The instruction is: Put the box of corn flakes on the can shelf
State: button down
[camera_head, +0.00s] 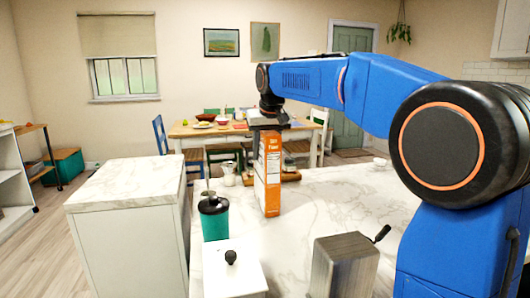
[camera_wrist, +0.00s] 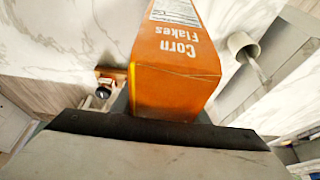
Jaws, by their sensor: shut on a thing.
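The orange corn flakes box (camera_head: 270,175) is upright over the marble counter. I cannot tell whether its bottom touches the counter. My gripper (camera_head: 268,123) is at the top of the box, pointing down and shut on it. In the wrist view the box (camera_wrist: 178,82) fills the middle, its "Corn Flakes" lettering upside down, and the dark edge of my gripper (camera_wrist: 160,130) lies across its near end. No shelf with cans is clearly seen. A white shelf unit (camera_head: 10,180) is cut off at the left edge.
The marble counter (camera_head: 330,205) holds a teal-and-black canister (camera_head: 214,218), a white lidded box (camera_head: 233,272) and a grey metal block with a handle (camera_head: 343,265). A white cup (camera_wrist: 240,44) is beside the box. A dining table (camera_head: 190,130) with chairs stands behind. Floor at left is clear.

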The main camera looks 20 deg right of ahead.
jog(key=shift+d+f, duration=0.1)
jog(key=c, duration=1)
grip_release()
jog(key=shift+c, duration=0.2)
